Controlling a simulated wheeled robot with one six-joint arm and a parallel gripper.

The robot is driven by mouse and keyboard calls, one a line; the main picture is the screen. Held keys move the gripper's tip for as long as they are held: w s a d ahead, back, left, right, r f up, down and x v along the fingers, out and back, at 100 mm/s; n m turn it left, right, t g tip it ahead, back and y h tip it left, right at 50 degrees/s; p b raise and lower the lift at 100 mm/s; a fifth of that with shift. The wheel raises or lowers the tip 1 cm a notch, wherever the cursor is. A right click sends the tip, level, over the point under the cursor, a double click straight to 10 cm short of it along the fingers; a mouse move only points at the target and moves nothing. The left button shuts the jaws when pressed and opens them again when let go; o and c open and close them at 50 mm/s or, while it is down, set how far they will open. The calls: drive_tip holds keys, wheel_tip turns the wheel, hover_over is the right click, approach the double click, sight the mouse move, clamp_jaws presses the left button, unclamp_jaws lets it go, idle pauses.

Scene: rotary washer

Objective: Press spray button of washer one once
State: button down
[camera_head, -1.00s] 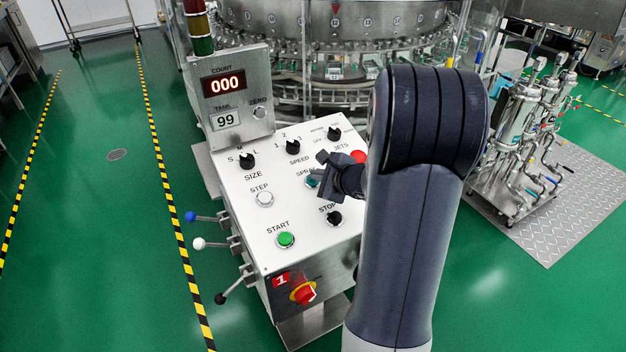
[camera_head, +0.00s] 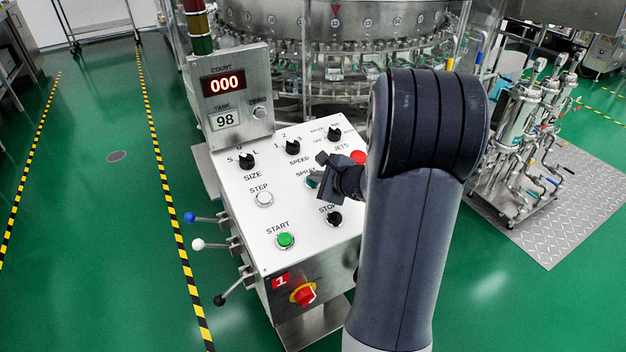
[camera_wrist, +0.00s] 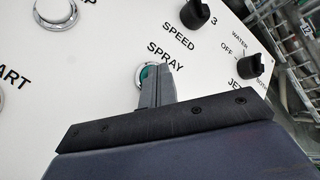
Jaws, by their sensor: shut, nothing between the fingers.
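Washer one's white control panel (camera_head: 235,200) stands in the middle of the head view, with a red plate marked 1 (camera_head: 281,281) on its front. The teal spray button (camera_head: 311,181) in a silver ring lies under the SPRAY label. It also shows in the wrist view (camera_wrist: 143,76), partly hidden by my fingers. My gripper (camera_head: 318,180) is shut and empty, with its fingertips (camera_wrist: 155,72) over the button. I cannot tell whether they touch it. The tank display (camera_head: 226,120) reads 98 and the count display (camera_head: 223,85) reads 000.
Near the spray button are the speed knob (camera_head: 293,147), jets knob (camera_head: 334,134), step button (camera_head: 264,199), green start button (camera_head: 285,241) and black stop knob (camera_head: 334,218). Levers (camera_head: 205,243) stick out left. Green floor is clear at left.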

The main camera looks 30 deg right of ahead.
drive_tip(key=shift+s+r+p, duration=0.2)
drive_tip(key=shift+r+p, duration=0.25)
drive_tip(key=shift+r, duration=0.3)
drive_tip(key=r+p, duration=0.1)
drive_tip(key=r, duration=0.1)
drive_tip(key=s+r+p, duration=0.1)
drive_tip(key=r+p, duration=0.1)
drive_tip(key=shift+s+r, duration=0.15)
drive_tip(key=shift+r, duration=0.25)
idle(0.4)
drive_tip(key=shift+w+f+b, duration=0.2)
drive_tip(key=shift+f+b, duration=0.3)
drive_tip(key=shift+f, duration=0.35)
drive_tip(key=shift+r+p, duration=0.3)
drive_tip(key=shift+p, duration=1.25)
